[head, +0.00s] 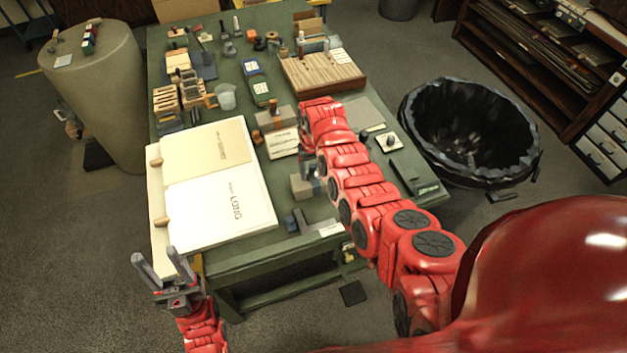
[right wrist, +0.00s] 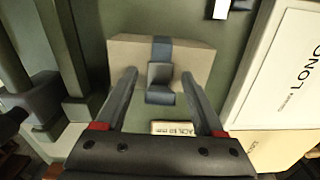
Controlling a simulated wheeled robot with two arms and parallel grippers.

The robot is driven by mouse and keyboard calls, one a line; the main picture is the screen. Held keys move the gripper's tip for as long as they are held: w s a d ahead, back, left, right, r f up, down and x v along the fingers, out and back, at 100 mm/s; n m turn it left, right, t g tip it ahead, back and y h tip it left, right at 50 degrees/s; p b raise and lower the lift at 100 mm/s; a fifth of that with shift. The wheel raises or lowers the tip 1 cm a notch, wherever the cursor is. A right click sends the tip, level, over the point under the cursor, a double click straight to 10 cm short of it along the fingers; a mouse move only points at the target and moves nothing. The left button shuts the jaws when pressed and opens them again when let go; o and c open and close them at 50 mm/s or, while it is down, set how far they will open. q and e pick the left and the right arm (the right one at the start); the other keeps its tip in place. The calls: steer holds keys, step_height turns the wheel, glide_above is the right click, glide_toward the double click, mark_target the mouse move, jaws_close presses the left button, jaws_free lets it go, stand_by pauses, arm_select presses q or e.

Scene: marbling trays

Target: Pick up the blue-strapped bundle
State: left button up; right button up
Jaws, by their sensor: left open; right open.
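The blue-strapped bundle (head: 299,188) is a beige block with a blue-grey band, lying on the green table near its front, right of the "LONG" board. In the right wrist view the bundle (right wrist: 120,53) lies ahead of the fingers, its blue strap and raised blue piece centred between them. My right gripper (head: 312,168) is just behind the bundle, partly hidden by my arm in the head view. It also shows in the right wrist view (right wrist: 159,77), open and empty. I cannot tell its height.
The white-and-cream board (head: 210,215) lies left of the bundle. A printed card (head: 283,147) and another beige block (head: 272,121) are behind it. A dark angled piece (head: 301,222) lies at the front edge. A lined bin (head: 415,110) stands right of the table (head: 250,250).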

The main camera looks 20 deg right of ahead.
steer(key=shift+f, duration=0.15)
jaws_close()
stand_by(1.4)
